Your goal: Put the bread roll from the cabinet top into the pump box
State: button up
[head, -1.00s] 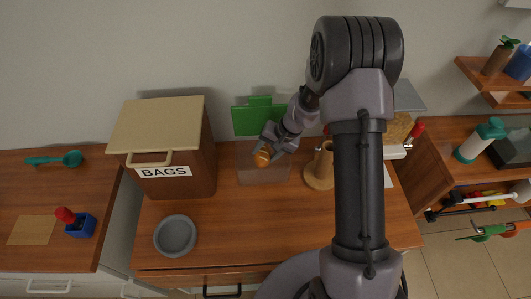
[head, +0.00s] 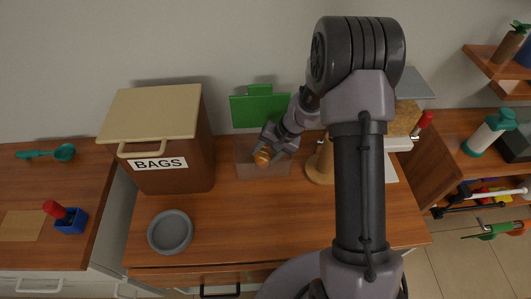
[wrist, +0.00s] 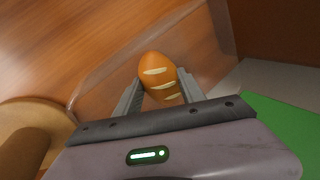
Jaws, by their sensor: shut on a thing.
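The bread roll (head: 262,158) is small, golden brown and scored with pale slashes. My gripper (head: 267,150) is shut on it, and the wrist view shows the roll (wrist: 157,72) between the two grey fingers (wrist: 160,88). A clear, low-walled box (head: 243,173) stands on the wooden cabinet top, and its see-through wall shows in the wrist view (wrist: 93,88). The roll appears over or within this box; its exact height above the floor of the box is hard to tell. No pump or label is visible on the box.
A lidded brown BAGS box (head: 175,180) stands left of the clear box, with a grey bowl (head: 170,232) in front. A green board (head: 260,112) stands behind against the wall. A wooden stand (head: 318,168) is close on the right.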

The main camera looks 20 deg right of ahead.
jog(key=shift+f+b, duration=0.3)
jog(key=shift+b, duration=0.05)
jog(key=o, duration=1.4)
jog(key=p+v, duration=0.6)
jog(key=v, duration=1.1)
jog(key=shift+r, duration=0.3)
jog(key=shift+a, duration=0.1)
